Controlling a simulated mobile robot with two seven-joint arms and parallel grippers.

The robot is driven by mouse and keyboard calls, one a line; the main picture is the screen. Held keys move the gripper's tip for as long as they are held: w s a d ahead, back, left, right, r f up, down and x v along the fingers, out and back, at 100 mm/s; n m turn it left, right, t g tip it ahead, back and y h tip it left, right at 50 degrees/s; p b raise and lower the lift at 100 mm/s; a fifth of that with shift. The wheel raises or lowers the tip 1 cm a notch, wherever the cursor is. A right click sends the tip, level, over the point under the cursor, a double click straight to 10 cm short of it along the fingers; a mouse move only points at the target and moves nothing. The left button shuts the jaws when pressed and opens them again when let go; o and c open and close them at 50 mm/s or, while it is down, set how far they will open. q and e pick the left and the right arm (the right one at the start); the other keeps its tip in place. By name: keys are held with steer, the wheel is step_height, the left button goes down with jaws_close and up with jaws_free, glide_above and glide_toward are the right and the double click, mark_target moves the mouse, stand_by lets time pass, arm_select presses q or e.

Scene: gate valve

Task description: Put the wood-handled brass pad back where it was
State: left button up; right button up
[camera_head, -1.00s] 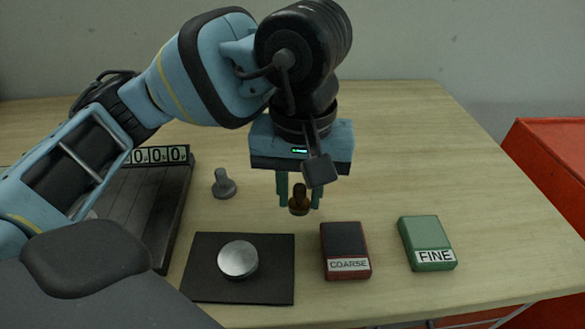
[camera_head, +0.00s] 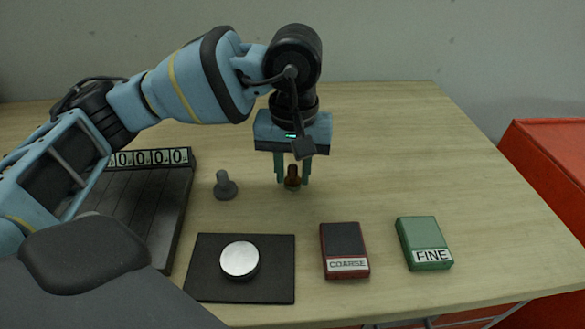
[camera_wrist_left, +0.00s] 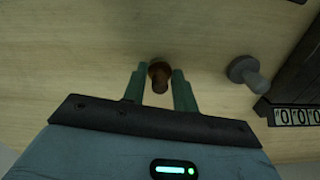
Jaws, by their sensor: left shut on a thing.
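My left gripper (camera_head: 292,182) is shut on the wood-handled brass pad (camera_head: 293,174), which has a brown knob handle and stands upright between the green fingers. In the left wrist view the pad (camera_wrist_left: 160,74) shows between the fingertips of the left gripper (camera_wrist_left: 158,76). The pad is at or just above the wooden table, to the right of a grey knob-handled pad (camera_head: 225,187); I cannot tell whether it touches the table. The grey pad also shows in the left wrist view (camera_wrist_left: 246,72). My right gripper is not in view.
A silver disc (camera_head: 240,259) sits on a black mat (camera_head: 280,285). A red COARSE block (camera_head: 344,250) and a green FINE block (camera_head: 424,243) lie to its right. A scale (camera_head: 165,215) with a digit display stands left. Table right of the gripper is clear.

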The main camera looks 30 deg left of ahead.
mark_target(294, 167)
arm_select(q)
steer(key=shift+f, duration=0.2)
steer(key=shift+f, duration=0.2)
steer(key=o, duration=0.9)
steer(key=shift+o, duration=0.2)
steer(key=shift+r, duration=0.1)
step_height(294, 167, up, 12)
steer(key=p, duration=0.1)
steer(key=shift+r, duration=0.15)
